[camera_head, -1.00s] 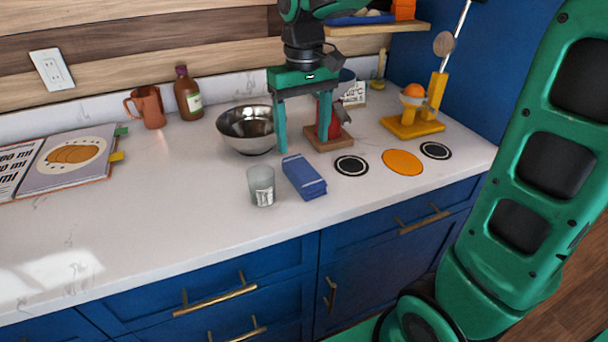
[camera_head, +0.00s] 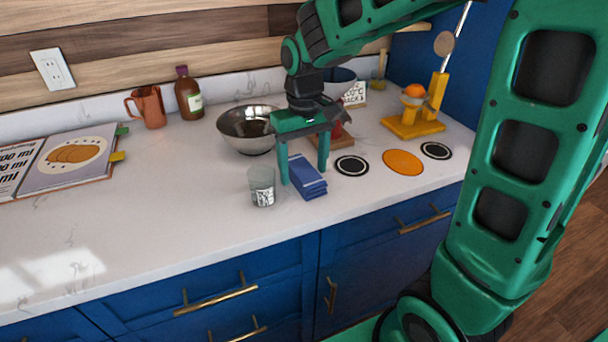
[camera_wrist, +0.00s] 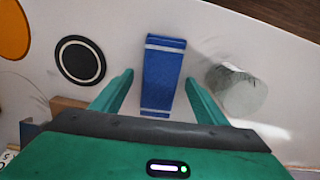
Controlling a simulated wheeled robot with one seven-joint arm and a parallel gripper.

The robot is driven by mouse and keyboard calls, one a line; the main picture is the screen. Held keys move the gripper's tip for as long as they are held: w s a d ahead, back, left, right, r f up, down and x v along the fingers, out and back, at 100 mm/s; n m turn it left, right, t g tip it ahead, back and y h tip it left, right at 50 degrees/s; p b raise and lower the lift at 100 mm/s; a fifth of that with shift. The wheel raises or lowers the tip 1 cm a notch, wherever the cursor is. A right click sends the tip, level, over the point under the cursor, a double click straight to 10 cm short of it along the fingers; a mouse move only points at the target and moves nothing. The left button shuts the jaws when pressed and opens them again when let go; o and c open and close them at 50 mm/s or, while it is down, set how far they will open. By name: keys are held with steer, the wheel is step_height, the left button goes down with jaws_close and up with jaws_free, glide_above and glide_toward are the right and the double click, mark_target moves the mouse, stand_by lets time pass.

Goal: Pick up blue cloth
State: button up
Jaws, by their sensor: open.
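The blue cloth (camera_head: 308,178) is folded into a small rectangle with pale stripes and lies on the white counter near its front edge. It also shows in the wrist view (camera_wrist: 162,72), between and ahead of the two fingers. My gripper (camera_head: 304,175) is open, pointing down, with one finger on each side of the cloth in the head view. In the wrist view my gripper (camera_wrist: 157,95) holds nothing, and both fingers look apart from the cloth. I cannot tell the exact height of the fingertips above the counter.
A clear glass (camera_head: 262,187) stands close left of the cloth. A metal bowl (camera_head: 246,130) is behind it. Black coasters (camera_head: 350,166) and an orange disc (camera_head: 403,162) lie to the right. A yellow stand (camera_head: 412,125) is further back. The counter's left front is clear.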

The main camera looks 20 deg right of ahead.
mark_target(306, 169)
steer(key=c, duration=1.2)
steer(key=shift+o, duration=0.2)
step_height(306, 169, up, 10)
steer(key=o, duration=0.3)
steer(key=shift+c, duration=0.8)
steer(key=shift+d, duration=0.25)
